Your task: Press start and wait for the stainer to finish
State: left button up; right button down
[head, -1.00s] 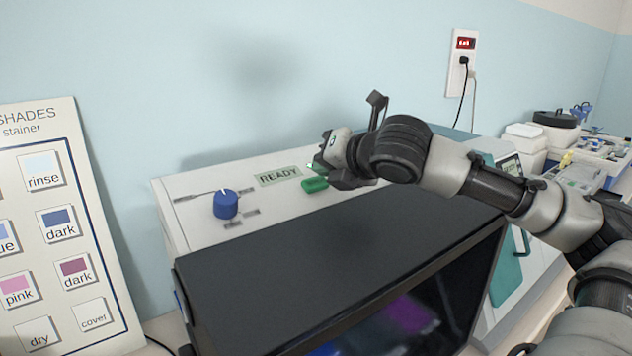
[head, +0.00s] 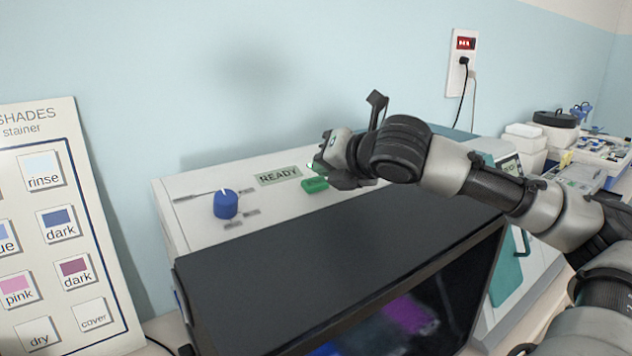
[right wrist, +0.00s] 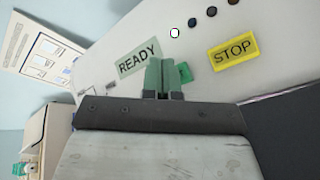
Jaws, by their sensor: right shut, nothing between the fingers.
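The stainer (head: 185,225) is a pale cabinet with a sloped control panel. Its display (head: 278,176) reads READY, and the display also shows in the right wrist view (right wrist: 139,60). The green button (head: 315,185) sits just below the display; in the right wrist view my fingers partly cover the green button (right wrist: 185,72). My right gripper (right wrist: 162,76) is shut and empty, with its fingertips over the button. Whether they touch it I cannot tell. A yellow STOP button (right wrist: 233,51) lies beside it. My left gripper is not in view.
A blue knob (head: 226,204) is on the panel. A dark hood (head: 330,255) with a glossy front fills the near side. A shades chart (head: 85,240) leans at left. White containers (head: 525,143) stand at right. A row of small lamps includes a white one (right wrist: 174,33).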

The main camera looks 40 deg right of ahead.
jog(key=shift+f, duration=0.1)
dwell(0.4)
jog(key=shift+w+f, duration=0.15)
jog(key=shift+f, duration=0.15)
